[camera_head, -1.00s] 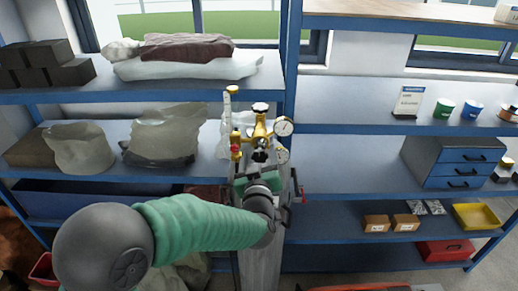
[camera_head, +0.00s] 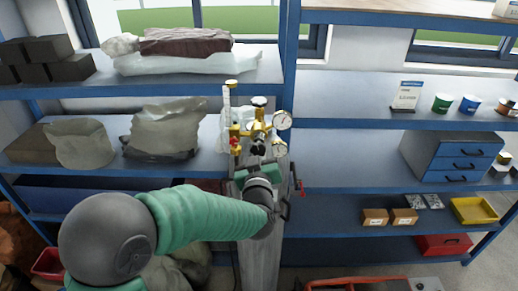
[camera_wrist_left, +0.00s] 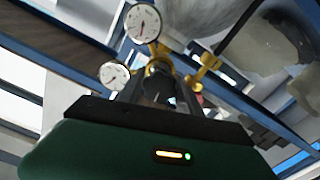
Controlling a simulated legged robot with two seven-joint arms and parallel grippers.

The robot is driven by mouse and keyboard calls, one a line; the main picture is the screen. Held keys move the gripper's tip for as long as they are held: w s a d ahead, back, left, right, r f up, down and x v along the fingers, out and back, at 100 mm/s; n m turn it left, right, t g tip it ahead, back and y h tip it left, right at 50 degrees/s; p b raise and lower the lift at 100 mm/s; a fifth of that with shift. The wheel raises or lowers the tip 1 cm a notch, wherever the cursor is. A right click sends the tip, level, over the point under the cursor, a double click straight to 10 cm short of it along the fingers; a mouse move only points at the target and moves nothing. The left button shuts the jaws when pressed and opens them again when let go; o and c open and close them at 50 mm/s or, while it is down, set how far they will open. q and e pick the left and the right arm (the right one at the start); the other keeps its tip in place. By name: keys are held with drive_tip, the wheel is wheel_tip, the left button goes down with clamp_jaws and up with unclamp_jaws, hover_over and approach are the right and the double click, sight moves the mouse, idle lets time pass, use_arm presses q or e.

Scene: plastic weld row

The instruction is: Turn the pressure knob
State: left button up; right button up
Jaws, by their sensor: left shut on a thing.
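The brass gas regulator (camera_head: 246,129) stands at the shelf upright, with two round white gauges (camera_head: 282,120) and a flow tube. Its dark pressure knob (camera_head: 258,149) faces me, low on the regulator. My left gripper (camera_head: 258,160) reaches up to the knob from the front and is shut on it; my wrist hides part of the contact. In the left wrist view the gripper's dark fingers (camera_wrist_left: 155,92) close around the knob below the brass body, with both gauges (camera_wrist_left: 142,23) to the upper left. My right gripper is not in view.
A grey cylinder (camera_head: 260,262) stands below the regulator. Blue shelves carry bags (camera_head: 163,130) on the left and a blue drawer unit (camera_head: 452,158) on the right. A blue upright (camera_head: 289,60) rises just behind the regulator. The middle right shelf has bare room.

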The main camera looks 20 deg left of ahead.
use_arm(q)
drive_tip(key=shift+r+m, duration=0.3)
drive_tip(key=shift+m, duration=0.1)
drive_tip(key=m, duration=0.3)
drive_tip(key=shift+b, duration=0.35)
drive_tip(key=m, duration=0.5)
drive_tip(key=shift+r+p, duration=0.1)
drive_tip(key=shift+p, duration=0.2)
drive_tip(key=shift+m, duration=0.3)
idle(0.4)
drive_tip(key=o, duration=1.4)
drive_tip(key=shift+d, duration=0.1)
drive_tip(key=shift+c, duration=0.2)
drive_tip(key=shift+d+f, duration=0.1)
drive_tip(key=shift+f, duration=0.1)
